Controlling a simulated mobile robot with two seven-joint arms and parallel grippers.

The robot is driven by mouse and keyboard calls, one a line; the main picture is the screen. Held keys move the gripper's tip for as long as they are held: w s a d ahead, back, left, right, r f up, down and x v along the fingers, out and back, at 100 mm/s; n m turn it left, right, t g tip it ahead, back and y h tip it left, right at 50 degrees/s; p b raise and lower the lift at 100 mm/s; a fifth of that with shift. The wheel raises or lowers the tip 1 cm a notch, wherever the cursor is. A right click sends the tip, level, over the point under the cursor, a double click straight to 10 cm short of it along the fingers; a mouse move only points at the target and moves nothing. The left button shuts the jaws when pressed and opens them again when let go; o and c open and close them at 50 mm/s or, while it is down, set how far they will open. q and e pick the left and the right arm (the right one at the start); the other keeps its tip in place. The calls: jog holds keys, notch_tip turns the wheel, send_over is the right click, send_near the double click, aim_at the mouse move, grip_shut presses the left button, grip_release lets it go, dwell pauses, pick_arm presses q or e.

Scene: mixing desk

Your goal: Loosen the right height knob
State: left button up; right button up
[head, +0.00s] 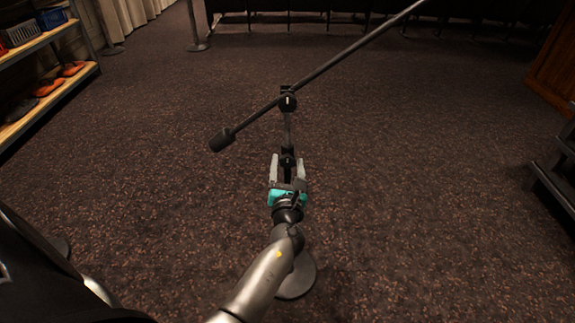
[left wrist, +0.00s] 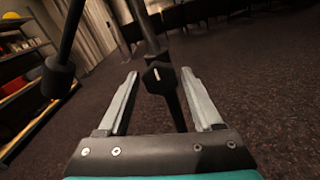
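A black microphone stand shows in the head view, with a dark upright pole (head: 288,132). The height knob (head: 287,161), dark with a pale mark, sits low on the pole; it also shows in the left wrist view (left wrist: 159,77). My left gripper (head: 288,157) is open, with its pale fingers on either side of the knob. In the left wrist view my left gripper (left wrist: 160,75) shows gaps between both fingers and the knob. My arm hides the lower pole. My right gripper is out of view.
An upper boom knob (head: 288,101) joins the slanted boom (head: 345,55), whose counterweight (head: 222,140) hangs to the left. The round base (head: 297,280) is partly behind my arm. A shelf (head: 45,42) stands at left, dark steps (head: 555,185) at right. Carpet around the stand is clear.

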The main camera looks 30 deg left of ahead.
pick_arm(q)
grip_shut()
dwell(0.3)
